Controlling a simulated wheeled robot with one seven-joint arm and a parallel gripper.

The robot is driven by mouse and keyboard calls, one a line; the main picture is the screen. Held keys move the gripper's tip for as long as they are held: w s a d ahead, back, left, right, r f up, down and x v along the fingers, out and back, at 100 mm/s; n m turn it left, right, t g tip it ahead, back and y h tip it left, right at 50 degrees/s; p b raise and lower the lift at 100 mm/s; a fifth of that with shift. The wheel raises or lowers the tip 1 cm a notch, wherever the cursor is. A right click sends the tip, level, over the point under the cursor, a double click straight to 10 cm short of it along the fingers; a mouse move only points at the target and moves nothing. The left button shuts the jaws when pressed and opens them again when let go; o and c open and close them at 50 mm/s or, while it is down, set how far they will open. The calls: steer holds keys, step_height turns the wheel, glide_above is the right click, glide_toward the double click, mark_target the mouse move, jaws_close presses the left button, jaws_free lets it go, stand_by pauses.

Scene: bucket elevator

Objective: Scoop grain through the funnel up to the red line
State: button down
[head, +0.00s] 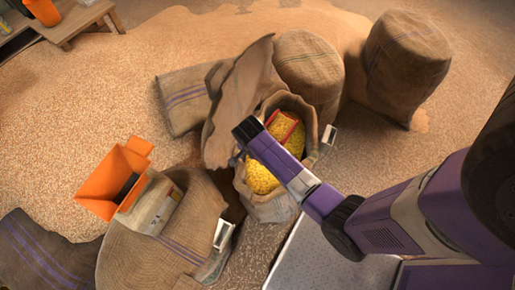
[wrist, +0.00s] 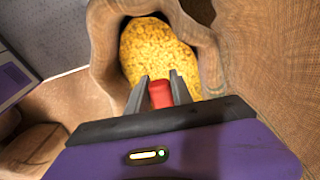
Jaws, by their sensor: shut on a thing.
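An open burlap sack (head: 272,208) full of yellow grain (head: 262,178) stands in the middle of the head view. A red scoop (head: 283,125) with yellow grain in it shows at the sack's mouth, partly behind my arm. In the wrist view my gripper (wrist: 159,80) is shut on the scoop's red handle (wrist: 160,95), over the grain (wrist: 155,52). An orange funnel (head: 105,182) is at the left, apart from my gripper, beside a pale boxy container (head: 153,205). I cannot make out a red line.
Closed sacks (head: 405,60) stand behind and to the right. Other sacks (head: 150,255) lie at the front left, near the funnel. A wooden table (head: 75,22) with an orange container (head: 42,10) is at the top left. Spilled grain covers the open floor.

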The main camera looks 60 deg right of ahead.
steer(key=shift+r, duration=3.65)
